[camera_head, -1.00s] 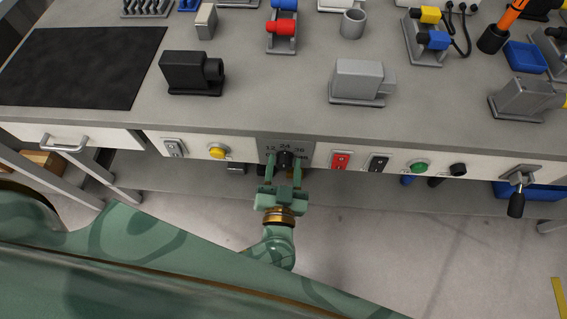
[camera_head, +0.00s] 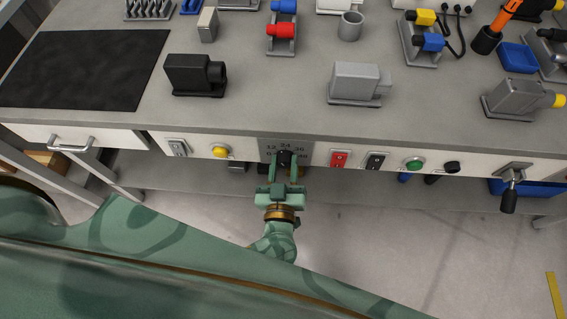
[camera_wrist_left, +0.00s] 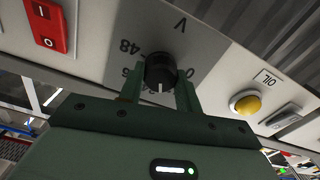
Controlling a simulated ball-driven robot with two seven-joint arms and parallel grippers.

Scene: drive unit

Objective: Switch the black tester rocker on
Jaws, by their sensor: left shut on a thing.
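The black rocker switch (camera_head: 375,162) sits on the front panel, just right of the red rocker switch (camera_head: 339,159). My left gripper (camera_head: 285,166) is left of both, at the grey plate with the voltage scale. It is shut on the black rotary knob (camera_head: 285,156) there. In the left wrist view the knob (camera_wrist_left: 161,72) stands between the two green fingers, with its white mark pointing down in the picture. The red rocker (camera_wrist_left: 46,22) shows at the upper left there; the black rocker is out of that view. My right gripper is not in view.
Right of the black rocker are a green button (camera_head: 414,164), a small black knob (camera_head: 452,167) and a lever (camera_head: 511,185). A yellow button (camera_head: 221,152) and a grey rocker (camera_head: 177,148) are on the left. Machine parts stand on the bench top above. The floor in front is open.

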